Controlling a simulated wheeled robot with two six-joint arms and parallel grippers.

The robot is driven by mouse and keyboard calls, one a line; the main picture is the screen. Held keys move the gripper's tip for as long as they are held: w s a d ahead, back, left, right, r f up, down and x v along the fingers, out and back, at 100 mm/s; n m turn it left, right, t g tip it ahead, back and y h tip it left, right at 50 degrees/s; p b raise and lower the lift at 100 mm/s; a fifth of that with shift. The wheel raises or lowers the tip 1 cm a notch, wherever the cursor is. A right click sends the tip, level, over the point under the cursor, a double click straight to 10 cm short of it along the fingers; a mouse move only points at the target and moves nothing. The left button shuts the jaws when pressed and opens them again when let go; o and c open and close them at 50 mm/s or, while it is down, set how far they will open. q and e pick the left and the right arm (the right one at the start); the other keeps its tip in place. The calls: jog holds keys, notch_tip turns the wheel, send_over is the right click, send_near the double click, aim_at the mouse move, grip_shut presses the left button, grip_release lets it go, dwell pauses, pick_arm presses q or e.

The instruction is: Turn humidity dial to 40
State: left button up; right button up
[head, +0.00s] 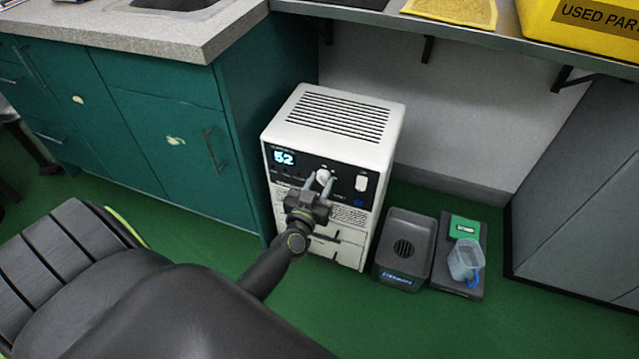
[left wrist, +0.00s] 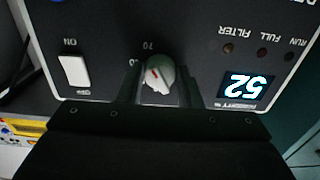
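A white dehumidifier (head: 350,150) stands on the floor with a black control panel. Its display (head: 284,158) reads 52; it shows upside down in the left wrist view (left wrist: 247,88). The white humidity dial (head: 323,175) is in the middle of the panel. My left gripper (head: 318,183) is at the panel with one finger on each side of the dial. Gaps show between fingers and knob, so it looks open. My right gripper is not in view.
A white ON/OFF switch (head: 361,183) sits right of the dial. A grey tank (head: 404,247) and a dark tray (head: 464,283) with a clear cup stand on the floor at right. Green cabinets (head: 165,140) flank the left, and a shelf (head: 400,22) is above.

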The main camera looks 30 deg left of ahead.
pick_arm(q)
jog(key=shift+c, duration=0.9)
